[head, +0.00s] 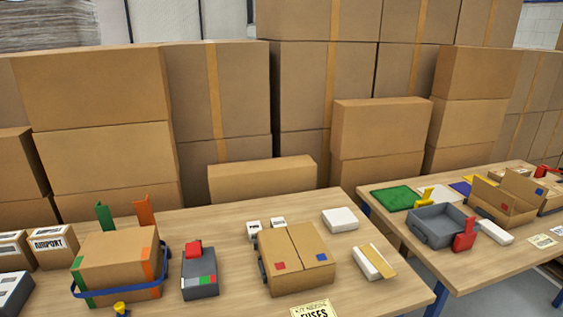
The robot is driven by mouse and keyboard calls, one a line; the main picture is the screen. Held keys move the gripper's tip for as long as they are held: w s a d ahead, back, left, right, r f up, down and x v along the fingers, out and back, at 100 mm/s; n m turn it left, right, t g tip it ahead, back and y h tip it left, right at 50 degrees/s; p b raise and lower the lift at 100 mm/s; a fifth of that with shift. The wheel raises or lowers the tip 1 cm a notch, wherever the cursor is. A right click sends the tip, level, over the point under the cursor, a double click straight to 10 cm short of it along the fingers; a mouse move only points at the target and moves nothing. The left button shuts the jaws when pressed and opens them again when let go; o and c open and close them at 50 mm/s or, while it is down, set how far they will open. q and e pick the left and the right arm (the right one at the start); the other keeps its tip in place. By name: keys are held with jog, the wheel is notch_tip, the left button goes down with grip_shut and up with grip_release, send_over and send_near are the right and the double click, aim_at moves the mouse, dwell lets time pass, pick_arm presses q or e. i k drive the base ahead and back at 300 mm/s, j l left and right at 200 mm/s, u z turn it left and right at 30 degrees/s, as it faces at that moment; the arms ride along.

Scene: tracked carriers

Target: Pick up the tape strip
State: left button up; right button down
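A tan strip (378,260), which looks like the tape strip, lies at a slant across a white block (366,265) on the near table, just right of a closed carton. I cannot tell whether the strip is stuck to the block or only rests on it. Its lower right end reaches past the block. The closed carton (301,277) has a red and a blue square on its front. Neither of my grippers shows in the head view.
The near table (225,227) also holds a strapped carton (113,268), a grey device with a red top (200,278), a white box (340,220) and a FUSES card (312,309). A second table at right holds a grey bin (438,227). Stacked cartons (95,90) stand behind.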

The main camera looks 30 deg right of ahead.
aim_at(381, 265)
jog(key=z, duration=1.65)
